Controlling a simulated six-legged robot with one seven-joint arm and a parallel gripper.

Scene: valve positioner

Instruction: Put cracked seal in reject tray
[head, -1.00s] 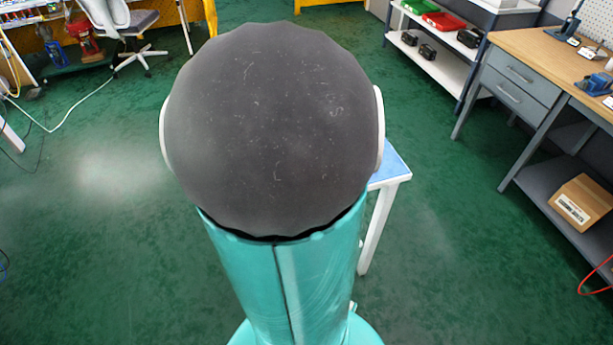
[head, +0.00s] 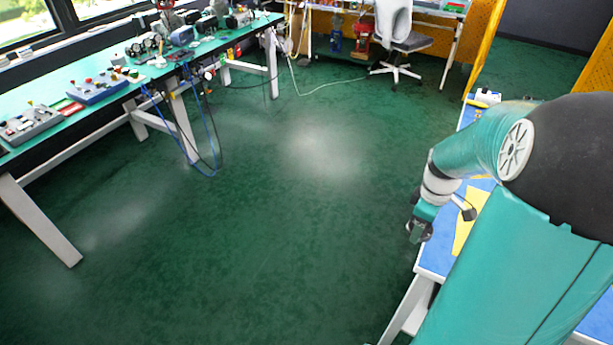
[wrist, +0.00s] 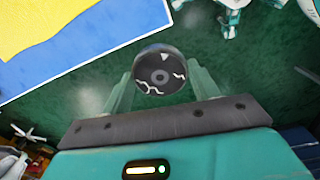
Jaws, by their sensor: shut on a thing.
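The cracked seal (wrist: 160,71) is a dark round disc with pale jagged crack lines and a hole-like centre, seen in the wrist view. My gripper (wrist: 161,84) is shut on it, one greenish finger on each side. In the head view my gripper (head: 418,234) hangs at the right, by the near left edge of a blue-topped table; the seal is too small to make out there. The gripper and seal are over the green floor, beside the table. I cannot identify a reject tray in the current views.
The blue-topped table (head: 437,258) carries a yellow sheet (head: 466,232); both show in the wrist view, as the tabletop (wrist: 112,45) and sheet (wrist: 45,22). A long green workbench (head: 130,80) with devices stands at left. An office chair (head: 398,40) is at the back. The middle floor is clear.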

